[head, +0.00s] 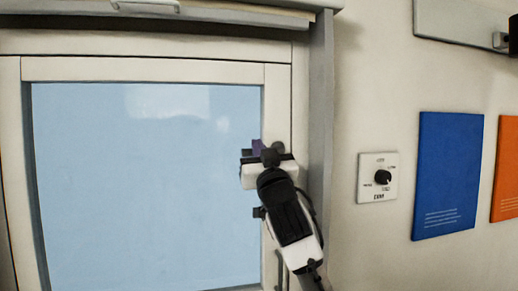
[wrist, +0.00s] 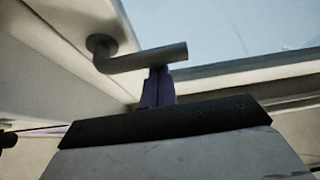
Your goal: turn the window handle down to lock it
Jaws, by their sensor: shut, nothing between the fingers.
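The window handle (wrist: 145,58) is a dark grey lever. In the wrist view it reaches from a round base on the pale window frame (wrist: 62,62) towards the right of the picture. My gripper (wrist: 158,72) has its purple fingers shut together with nothing between them. Their tips are right at the lever's lower edge in that view, near its free end; I cannot tell if they touch. In the head view my gripper (head: 257,147) is in front of the right side of the window frame (head: 277,100), and I cannot make out the handle behind it.
The blue window pane (head: 140,180) fills the left of the head view. A grey upright edge (head: 321,110) stands right of the frame. Further right on the wall are a dial switch (head: 378,177), a blue panel (head: 447,175) and an orange panel (head: 506,170).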

